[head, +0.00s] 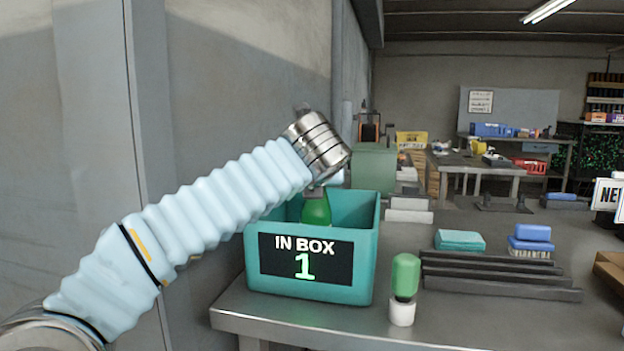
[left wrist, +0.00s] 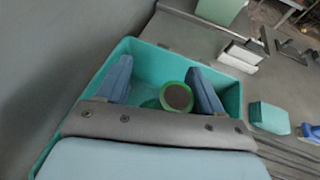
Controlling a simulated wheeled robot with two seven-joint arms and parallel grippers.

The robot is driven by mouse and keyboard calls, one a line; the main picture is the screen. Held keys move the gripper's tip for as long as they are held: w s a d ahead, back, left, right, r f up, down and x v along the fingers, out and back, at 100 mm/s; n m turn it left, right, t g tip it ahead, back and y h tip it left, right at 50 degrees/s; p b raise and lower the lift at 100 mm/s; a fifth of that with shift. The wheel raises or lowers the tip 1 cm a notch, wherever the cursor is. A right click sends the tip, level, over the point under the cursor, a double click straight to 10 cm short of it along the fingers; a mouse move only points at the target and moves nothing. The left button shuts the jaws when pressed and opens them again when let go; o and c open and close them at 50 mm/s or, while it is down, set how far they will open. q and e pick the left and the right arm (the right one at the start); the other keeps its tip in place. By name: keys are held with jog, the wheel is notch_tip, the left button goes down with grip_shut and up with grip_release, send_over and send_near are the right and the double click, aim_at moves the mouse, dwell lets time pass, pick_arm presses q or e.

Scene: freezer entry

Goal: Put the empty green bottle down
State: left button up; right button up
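A green bottle (head: 316,209) is inside the teal box labelled "IN BOX 1" (head: 362,262), with its lower part hidden by the box wall. In the left wrist view the bottle (left wrist: 176,97) shows end-on as a green ring with a dark brown centre. My left gripper (left wrist: 160,85) reaches down over the box, its two blue fingers spread apart. The bottle lies between them in the picture, close to the right finger, with a clear gap to the left finger. In the head view the gripper's fingers are mostly hidden. My right gripper is not in view.
A green-topped white container (head: 404,285) stands on the grey table right of the box. Dark bars (head: 500,278), a teal block (head: 460,240) and a blue brush (head: 531,242) lie further right. A grey wall (head: 235,100) rises close behind the box's left side.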

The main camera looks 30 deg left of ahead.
pick_arm(q)
jog(key=shift+r, duration=0.25)
jog(key=v, duration=1.2)
jog(key=shift+r+p, duration=0.3)
jog(key=shift+p, duration=0.05)
jog(key=shift+c, duration=0.3)
dwell(0.6)
